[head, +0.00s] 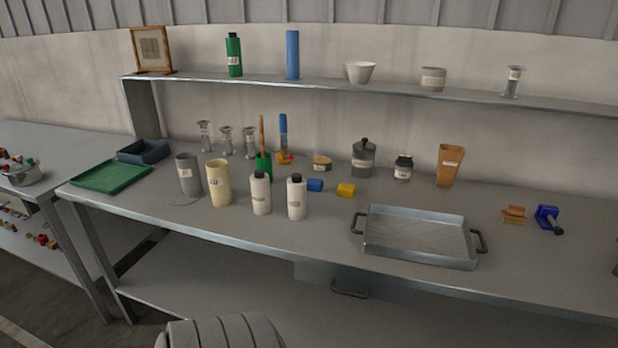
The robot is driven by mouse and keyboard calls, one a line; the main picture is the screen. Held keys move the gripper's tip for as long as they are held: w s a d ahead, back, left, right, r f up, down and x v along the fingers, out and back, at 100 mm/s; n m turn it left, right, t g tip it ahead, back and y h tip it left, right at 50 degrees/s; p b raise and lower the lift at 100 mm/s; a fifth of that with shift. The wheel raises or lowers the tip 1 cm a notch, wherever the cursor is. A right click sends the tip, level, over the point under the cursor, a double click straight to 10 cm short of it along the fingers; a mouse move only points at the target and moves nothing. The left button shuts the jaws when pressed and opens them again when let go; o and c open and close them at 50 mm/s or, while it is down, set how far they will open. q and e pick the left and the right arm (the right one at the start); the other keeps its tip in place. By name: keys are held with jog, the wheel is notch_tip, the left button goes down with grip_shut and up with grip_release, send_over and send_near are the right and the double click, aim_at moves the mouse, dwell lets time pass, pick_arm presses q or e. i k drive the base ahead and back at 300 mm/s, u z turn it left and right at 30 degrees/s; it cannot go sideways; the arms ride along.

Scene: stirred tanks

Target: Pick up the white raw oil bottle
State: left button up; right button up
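Two white bottles with black caps stand upright side by side near the front edge of the workbench. One is the left white bottle (261,195); the other is the right white bottle (297,199). Both carry small labels that are too small to read, so I cannot tell which is the raw oil bottle. They stand a little apart, and nothing holds either one. Neither of my grippers is in view.
A cream cylinder (219,184) and a grey cylinder (188,175) stand left of the bottles. A blue block (315,185) and a yellow block (346,190) lie behind right. A metal tray (417,257) sits to the right. Bare bench (335,225) lies between.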

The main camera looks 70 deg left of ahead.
aim_at(296, 184)
jog(key=u, duration=0.7)
jog(key=i, duration=0.95)
jog(key=u, duration=0.85)
